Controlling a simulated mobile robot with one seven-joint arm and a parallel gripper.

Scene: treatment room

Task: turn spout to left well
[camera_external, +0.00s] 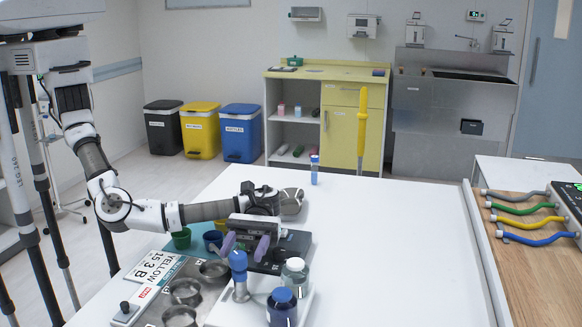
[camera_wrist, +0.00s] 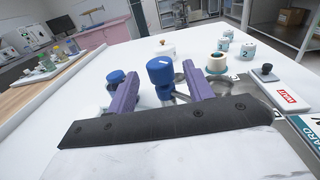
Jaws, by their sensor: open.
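The spout fixture (camera_external: 239,262) has a blue knob on a metal stem and stands on a white base at the front of the table. In the wrist view its blue knob (camera_wrist: 160,70) shows between my fingers, with a metal part beside it, partly hidden by the right finger. My gripper (camera_external: 245,247) is open, its purple fingers just behind and above the knob; it also shows in the wrist view (camera_wrist: 160,90). Metal round wells (camera_external: 185,292) sit to the left of the fixture. I cannot tell which way the spout points.
A blue-capped bottle (camera_external: 282,308) and a jar (camera_external: 295,274) stand close right of the fixture. The white table (camera_external: 390,250) is clear to the right.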

